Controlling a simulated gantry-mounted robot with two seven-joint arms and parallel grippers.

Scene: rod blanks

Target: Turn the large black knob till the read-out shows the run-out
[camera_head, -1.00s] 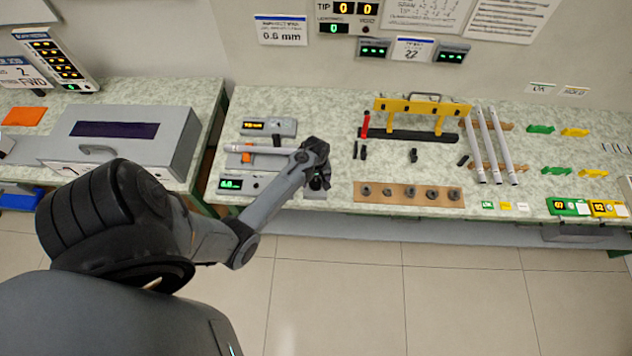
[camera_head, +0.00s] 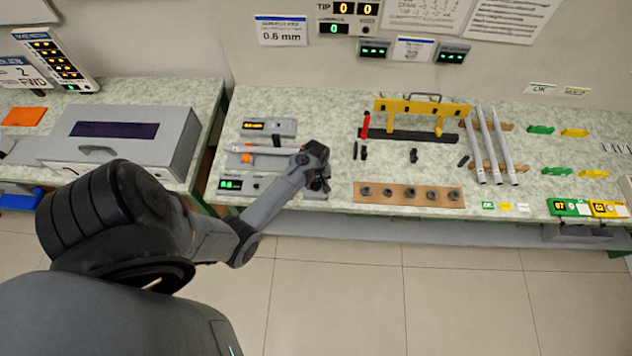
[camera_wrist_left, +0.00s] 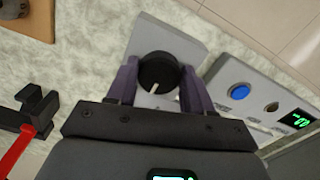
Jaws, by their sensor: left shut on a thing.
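The large black knob (camera_wrist_left: 158,73) shows in the left wrist view, on a grey plate (camera_wrist_left: 190,47), with a white pointer mark on its face. My left gripper (camera_wrist_left: 157,80) has one finger on each side of the knob and is shut on it. In the head view my left gripper (camera_head: 318,180) hides most of the knob. The read-out (camera_head: 231,184) is a small green display left of the gripper; its digits look like 0.6. It also shows in the left wrist view (camera_wrist_left: 297,119), tilted. My right gripper is not in view.
A grey panel beside the knob carries a blue button (camera_wrist_left: 239,91) and a smaller dark knob (camera_wrist_left: 271,107). A pale rod (camera_head: 268,150) lies behind my gripper. A wooden board (camera_head: 408,187) with several dark rings is to the right. A wall sign (camera_head: 281,30) reads 0.6 mm.

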